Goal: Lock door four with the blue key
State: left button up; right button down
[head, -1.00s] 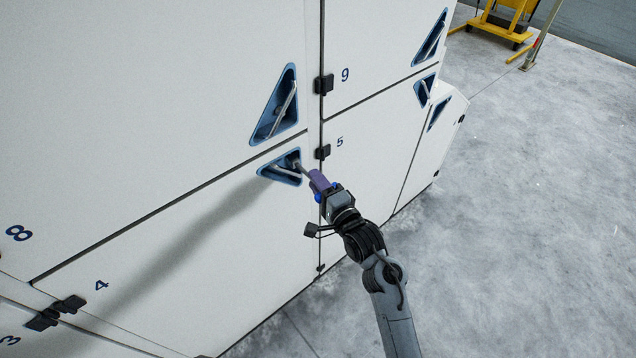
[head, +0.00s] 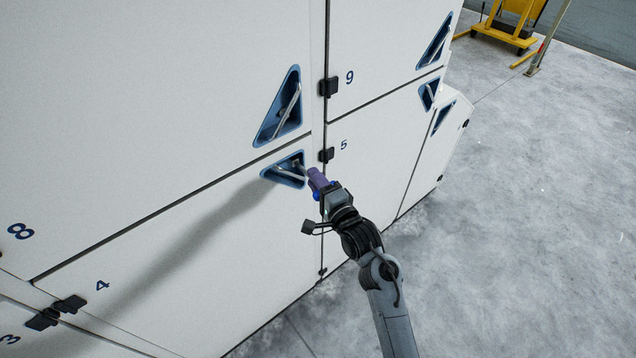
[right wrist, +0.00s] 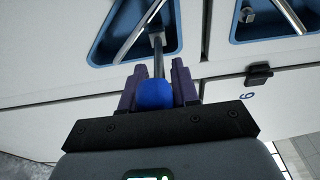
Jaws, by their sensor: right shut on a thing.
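Door four (head: 210,250) is the white panel marked 4, at the lower left of the head view. Its blue triangular recess (head: 270,173) with a silver handle sits at its upper right corner. My right gripper (head: 315,178), with purple fingers, is just right of the recess. It is shut on the blue key, whose rounded blue handle (right wrist: 154,95) shows between the fingers in the right wrist view. The key's grey shaft (right wrist: 158,62) points into the recess and meets a square grey lock piece (right wrist: 156,40). I cannot tell how deep it sits. My left gripper is out of view.
Door eight's recess (head: 264,130) is just above, and black hinges (head: 326,155) stand beside door five (head: 365,160). More recessed handles lie farther right. A yellow cart (head: 500,32) stands at the back. The grey floor (head: 520,220) at right is clear.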

jog(key=shift+w+a+r, duration=0.1)
jog(key=shift+w+a, duration=0.15)
dwell(0.5)
jog(key=shift+n, duration=1.2)
